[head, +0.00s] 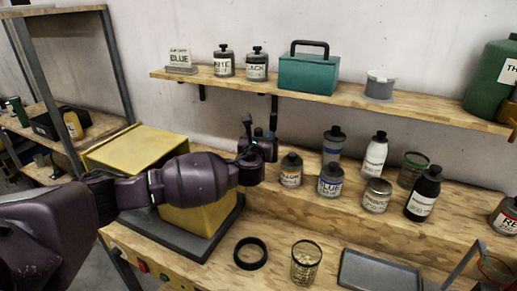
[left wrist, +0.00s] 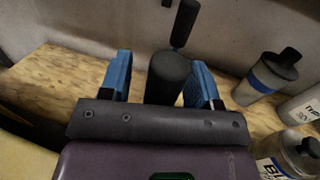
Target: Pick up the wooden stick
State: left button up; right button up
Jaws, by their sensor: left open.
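I cannot make out a wooden stick in either view. My left gripper (head: 263,134) is open over the back of the workbench, near the wall. In the left wrist view its two blue fingers (left wrist: 160,80) stand apart on either side of a dark, rounded cylinder (left wrist: 168,77). I cannot tell whether they touch it. A thinner dark piece (left wrist: 185,22) rises behind that cylinder. In the head view the gripper hides most of what is between its fingers. My right gripper is not in view.
Labelled bottles (head: 331,181) and a jar (head: 376,196) stand right of the gripper. A shelf (head: 340,97) with a teal toolbox (head: 309,73) hangs above. A yellow box (head: 202,217) sits below my left arm. A black ring (head: 250,253), mesh cup (head: 305,262) and grey tray (head: 380,272) lie in front.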

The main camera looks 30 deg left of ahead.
pick_arm(q)
jog(key=c, duration=1)
jog(key=shift+r, duration=0.1)
jog(key=shift+c, duration=0.2)
notch_tip(320, 180, up, 20)
jog(key=b, duration=0.1)
